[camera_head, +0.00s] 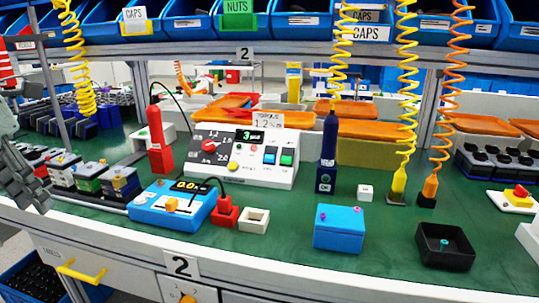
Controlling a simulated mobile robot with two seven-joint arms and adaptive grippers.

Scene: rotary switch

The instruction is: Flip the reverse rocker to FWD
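A white control box (219,171) with a sloped face stands on the green bench top. Its face has a red rotary knob (209,146), a green-lit display (249,136), small coloured buttons, and two rockers at the right, one blue (270,155) and one green (287,157). The rocker labels are too small to read, so I cannot tell which is the reverse rocker or its setting. My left gripper (35,190) is at the left edge, in front of the bench, well apart from the box. Its fingers overlap, so its opening is unclear. My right gripper is out of view.
A blue scale-like device (173,205), a red block (225,212) and a white square holder (254,220) stand before the box. Red (157,140) and dark blue (328,150) upright tools flank it. Coiled cords hang at right. Bare bench shows at front centre.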

